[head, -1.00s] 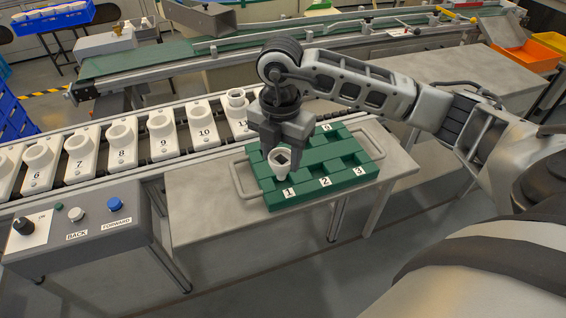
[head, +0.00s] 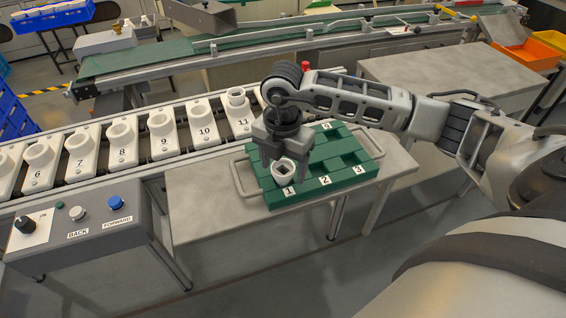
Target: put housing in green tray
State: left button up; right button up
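The housing (head: 284,174), a white round cup with a dark square opening, sits upright in the green tray (head: 325,194) at the front-left compartment, by label 1. My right gripper (head: 285,156) is just above and behind the housing. Its fingers are spread to either side and look clear of it, so it is open. The gripper covers the tray's back-left part. Compartments 2 and 3 look empty. My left gripper is not in view.
The tray stands on a grey table (head: 205,205) with free room at left. A control box (head: 85,225) with BACK and FORWARD buttons is at left.

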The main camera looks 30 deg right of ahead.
jog(key=shift+r, duration=0.1)
jog(key=shift+r, duration=0.25)
notch_tip(320, 180, up, 12)
jog(key=shift+f, duration=0.15)
dwell(0.6)
